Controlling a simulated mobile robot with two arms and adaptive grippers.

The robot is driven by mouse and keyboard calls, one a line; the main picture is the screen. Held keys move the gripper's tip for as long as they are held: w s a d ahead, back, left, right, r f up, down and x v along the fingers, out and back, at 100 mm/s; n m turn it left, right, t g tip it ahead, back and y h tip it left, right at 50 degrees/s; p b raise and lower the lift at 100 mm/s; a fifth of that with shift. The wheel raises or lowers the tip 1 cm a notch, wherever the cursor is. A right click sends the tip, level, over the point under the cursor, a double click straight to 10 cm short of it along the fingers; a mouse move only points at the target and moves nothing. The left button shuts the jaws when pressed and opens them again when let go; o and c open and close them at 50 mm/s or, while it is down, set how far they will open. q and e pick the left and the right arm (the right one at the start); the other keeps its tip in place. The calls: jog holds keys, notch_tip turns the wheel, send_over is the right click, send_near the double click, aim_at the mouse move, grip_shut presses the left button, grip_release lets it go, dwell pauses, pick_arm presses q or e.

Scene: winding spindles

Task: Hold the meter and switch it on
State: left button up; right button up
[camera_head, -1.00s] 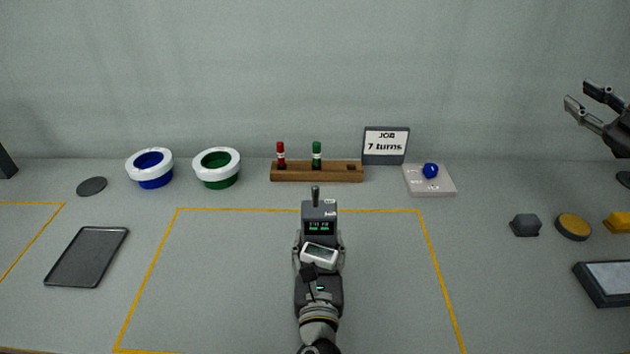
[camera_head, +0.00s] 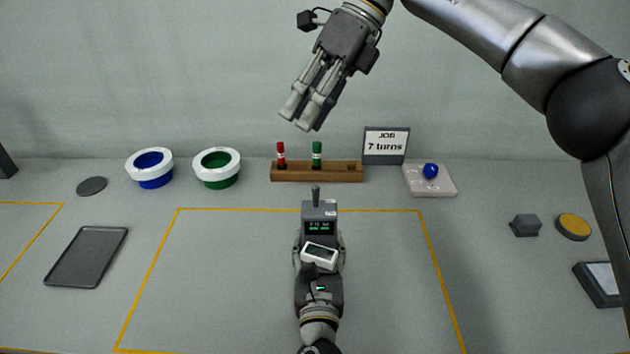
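My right gripper (camera_head: 303,118) hangs high in front of the back wall, above the wooden rack, pointing down and left. Its fingers lie close together with nothing between them.
The outlined mat area is mostly clear.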

aim_at(316, 187)
jog(key=s+f+n+h, duration=0.1)
jog(key=f+n+h, duration=0.1)
jog(key=f, duration=0.2)
jog(key=s+f+n+t+h, duration=0.1)
jog(key=f+n+h, duration=0.1)
jog(key=f, duration=0.2)
jog(key=s+d+f+n+h, duration=0.1)
jog(key=f+n+h, duration=0.1)
jog(key=f, duration=0.2)
jog(key=shift+d+t, duration=0.1)
jog(key=shift+t, duration=0.2)
grip_shut()
dwell(0.4)
